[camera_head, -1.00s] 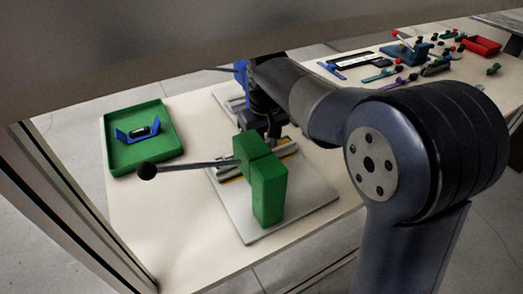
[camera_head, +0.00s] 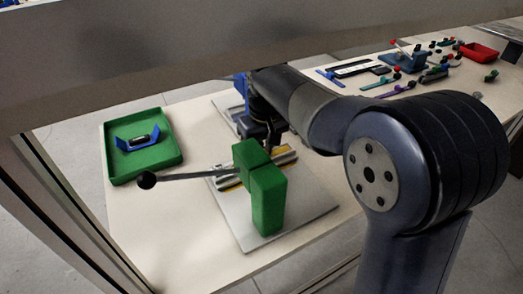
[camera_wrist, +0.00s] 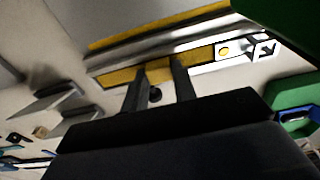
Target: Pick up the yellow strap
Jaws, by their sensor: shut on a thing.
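The yellow strap (camera_wrist: 122,76) shows in the wrist view as a long flat yellow strip with a white, black-marked end at the right. My gripper (camera_wrist: 158,72) has its two dark fingers on the strap near its middle and is shut on it. A second yellow strip (camera_wrist: 160,27) runs parallel just beyond it. In the head view, my gripper (camera_head: 270,143) is at the strips behind the green block, and yellow edges of the strips (camera_head: 285,160) show there. The fingertips are partly hidden in that view, and whether the strap touches the surface below is unclear.
A green L-shaped block (camera_head: 267,195) with a black-knobbed lever (camera_head: 147,180) stands on a grey plate (camera_head: 313,208), close to my gripper. A green tray (camera_head: 112,172) holding a blue part (camera_head: 138,142) lies at left. Several small parts and a red tray (camera_head: 478,52) lie at right.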

